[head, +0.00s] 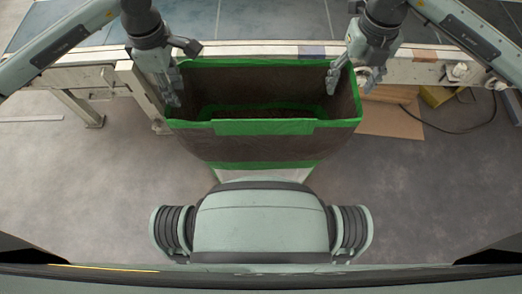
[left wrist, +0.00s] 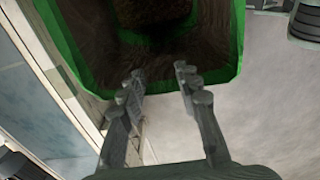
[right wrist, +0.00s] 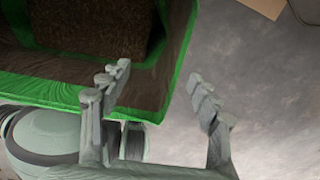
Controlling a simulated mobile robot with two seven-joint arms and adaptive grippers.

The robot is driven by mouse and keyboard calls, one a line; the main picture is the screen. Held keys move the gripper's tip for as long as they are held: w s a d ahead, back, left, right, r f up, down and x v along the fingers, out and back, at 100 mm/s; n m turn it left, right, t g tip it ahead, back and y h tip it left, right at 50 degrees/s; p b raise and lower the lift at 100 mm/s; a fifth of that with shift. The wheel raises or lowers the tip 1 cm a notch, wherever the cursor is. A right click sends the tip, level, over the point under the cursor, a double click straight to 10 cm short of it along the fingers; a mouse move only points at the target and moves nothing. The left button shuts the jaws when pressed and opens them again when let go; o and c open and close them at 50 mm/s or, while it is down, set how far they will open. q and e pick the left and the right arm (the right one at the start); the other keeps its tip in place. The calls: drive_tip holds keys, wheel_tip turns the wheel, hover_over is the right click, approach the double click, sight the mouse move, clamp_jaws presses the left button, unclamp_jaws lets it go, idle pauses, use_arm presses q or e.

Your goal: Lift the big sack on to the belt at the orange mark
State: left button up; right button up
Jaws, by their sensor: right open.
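The big sack (head: 265,127) is dark brown with green edges, open at the top, with dark contents inside. It stands upright in front of the belt (head: 275,20). My left gripper (head: 173,92) is open at the sack's left side; in the left wrist view its fingers (left wrist: 160,80) overlap the green rim (left wrist: 225,82), and I cannot tell whether they touch. My right gripper (head: 350,80) is open at the right rim; in the right wrist view one finger lies over the sack (right wrist: 60,95) and the other outside it. I cannot clearly make out the orange mark.
The belt's pale side rail (head: 240,50) runs behind the sack and carries a purple patch (head: 312,50) and a brownish patch (head: 425,56). A brown board (head: 390,120) and a dark cable lie on the floor at right.

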sight(183, 108)
use_arm(q)
drive_tip(key=shift+f, duration=0.1)
drive_tip(key=shift+f, duration=3.85)
use_arm(e)
drive_tip(key=shift+f, duration=3.95)
use_arm(q)
clamp_jaws()
use_arm(e)
drive_tip(key=c, duration=0.7)
clamp_jaws()
